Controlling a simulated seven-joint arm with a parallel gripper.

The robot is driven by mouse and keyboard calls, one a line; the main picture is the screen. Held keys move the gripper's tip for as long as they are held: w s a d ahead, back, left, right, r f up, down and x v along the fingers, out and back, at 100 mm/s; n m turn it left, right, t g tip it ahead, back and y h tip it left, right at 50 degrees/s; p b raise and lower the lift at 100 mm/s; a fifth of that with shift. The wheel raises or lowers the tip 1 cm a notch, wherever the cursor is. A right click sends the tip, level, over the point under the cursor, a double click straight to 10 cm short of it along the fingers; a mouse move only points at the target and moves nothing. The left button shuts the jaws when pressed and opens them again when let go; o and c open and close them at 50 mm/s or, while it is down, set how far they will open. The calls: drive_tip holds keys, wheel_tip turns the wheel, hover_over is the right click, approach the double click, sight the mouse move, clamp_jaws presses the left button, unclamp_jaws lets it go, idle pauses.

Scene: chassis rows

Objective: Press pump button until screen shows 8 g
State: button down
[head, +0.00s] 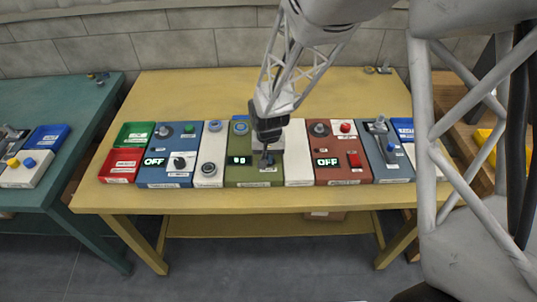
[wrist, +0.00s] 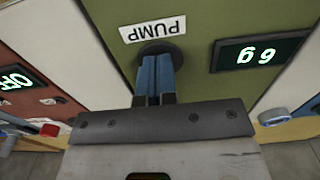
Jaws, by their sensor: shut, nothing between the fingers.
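The green pump panel (head: 254,178) sits in the middle of the row on the yellow table. In the wrist view the panel is upside down, with a white PUMP label (wrist: 153,28) beside a dark round pump button (wrist: 163,47). My gripper (wrist: 157,60) is shut and empty, its fingertips over the button and hiding much of it. I cannot tell whether they press it down. The lit screen (wrist: 262,53) shows a digit and a g upside down; the digit looks like 6 or 9. The same screen (head: 239,160) is too small to read in the head view.
A red panel (head: 336,171) with an OFF display stands to the right, past a white panel (head: 298,172). A blue panel (head: 152,179), also showing OFF, and a white panel with round knobs (head: 208,181) stand to the left. Neighbouring controls stick up close by.

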drive_tip(key=shift+s+d+f, duration=0.1)
drive_tip(key=shift+s+f, duration=0.25)
drive_tip(key=shift+s, duration=0.05)
wheel_tip(320, 180, up, 15)
drive_tip(key=shift+w+f, duration=0.2)
drive_tip(key=shift+w, duration=0.2)
idle(0.7)
drive_tip(key=shift+a+r, duration=0.25)
drive_tip(key=shift+r, duration=0.75)
drive_tip(key=shift+f, duration=0.1)
wheel_tip(320, 180, down, 14)
drive_tip(key=shift+r, duration=0.1)
idle(0.4)
